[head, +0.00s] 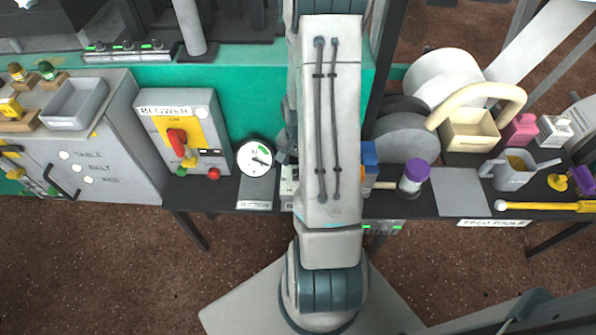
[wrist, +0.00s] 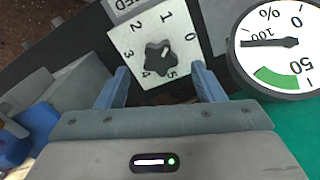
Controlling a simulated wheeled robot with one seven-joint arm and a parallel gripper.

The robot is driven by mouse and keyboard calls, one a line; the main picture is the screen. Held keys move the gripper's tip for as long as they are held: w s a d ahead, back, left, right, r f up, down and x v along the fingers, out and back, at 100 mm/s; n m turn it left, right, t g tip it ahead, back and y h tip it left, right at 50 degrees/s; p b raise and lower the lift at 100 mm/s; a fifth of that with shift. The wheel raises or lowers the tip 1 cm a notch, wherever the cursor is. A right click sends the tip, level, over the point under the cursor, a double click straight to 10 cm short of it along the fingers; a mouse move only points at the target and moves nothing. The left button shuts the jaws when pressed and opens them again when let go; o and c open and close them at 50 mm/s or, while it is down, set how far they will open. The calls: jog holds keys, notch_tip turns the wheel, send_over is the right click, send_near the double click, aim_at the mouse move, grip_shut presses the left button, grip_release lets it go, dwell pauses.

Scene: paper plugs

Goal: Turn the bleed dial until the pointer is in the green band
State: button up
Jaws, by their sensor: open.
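The bleed dial is a black lobed knob (wrist: 158,56) with a pale mark, on a white plate (wrist: 128,48) numbered 0 to 5 in the wrist view. The mark seems to face between 0 and 1. My gripper (wrist: 160,72) is open, with its blue-grey fingers on either side of the knob and apart from it. A round white gauge (wrist: 275,60) stands to the right. Its black pointer (wrist: 265,43) lies near 100, outside the green band (wrist: 278,78). In the head view the gauge (head: 255,158) shows left of my arm, which hides the knob.
A grey blower box (head: 205,110) with a red-and-yellow switch stands left of the gauge. Right of my arm are a blue box (head: 369,155), a purple-capped jar (head: 413,177) and a grey jug (head: 512,172). The dark bench is crowded.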

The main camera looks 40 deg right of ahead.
jog(key=shift+f+b, duration=1.5)
jog(key=shift+f, duration=0.45)
jog(key=c, duration=1)
jog(key=shift+o, duration=0.2)
